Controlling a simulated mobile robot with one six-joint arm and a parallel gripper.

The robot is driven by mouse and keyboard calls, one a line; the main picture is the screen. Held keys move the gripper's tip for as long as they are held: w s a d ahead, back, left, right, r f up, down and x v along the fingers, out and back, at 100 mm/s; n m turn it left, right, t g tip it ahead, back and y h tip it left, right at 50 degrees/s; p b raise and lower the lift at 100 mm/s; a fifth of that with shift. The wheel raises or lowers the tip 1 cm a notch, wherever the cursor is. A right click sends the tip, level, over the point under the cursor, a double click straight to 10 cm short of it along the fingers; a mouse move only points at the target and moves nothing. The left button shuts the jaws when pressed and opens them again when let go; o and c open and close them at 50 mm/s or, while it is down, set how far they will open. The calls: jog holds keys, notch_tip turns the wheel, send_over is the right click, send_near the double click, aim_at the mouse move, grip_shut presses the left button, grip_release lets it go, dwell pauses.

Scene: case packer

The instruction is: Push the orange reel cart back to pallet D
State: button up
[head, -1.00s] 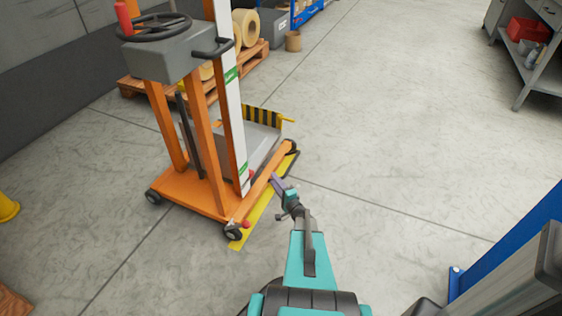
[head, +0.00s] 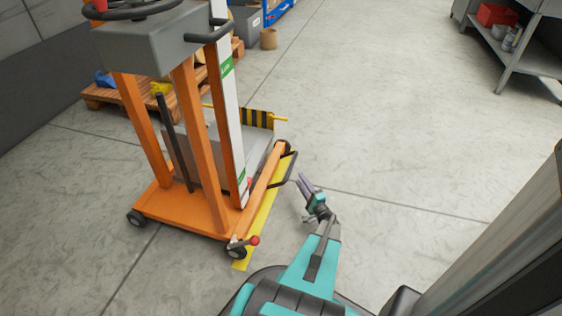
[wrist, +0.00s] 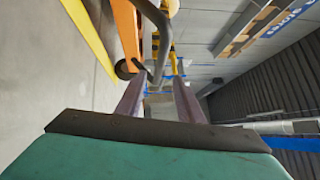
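The orange reel cart (head: 186,208) stands upright left of center in the head view. It has a grey box with a handwheel (head: 130,10) on top, a white mast and small casters. A black loop handle (head: 286,168) sticks out from its right side. My gripper (head: 302,181) is just right of this handle, low over the floor. In the wrist view its two fingers (wrist: 158,82) are apart, with the dark handle bar (wrist: 160,35) ahead of or between their tips; I cannot tell which. A wooden pallet (head: 100,96) lies behind the cart; no letter is readable.
A yellow floor strip (head: 262,215) runs along the cart's right side. A black-and-yellow striped plate (head: 257,119) stands at its far end. A grey shelf (head: 515,52) with a red bin is at upper right. The floor between is clear.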

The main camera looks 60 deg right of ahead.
jog(key=shift+w, duration=0.2)
jog(key=b+x, duration=0.5)
jog(key=x, duration=0.8)
jog(key=shift+w+d, duration=0.2)
jog(key=shift+w, duration=0.05)
grip_shut()
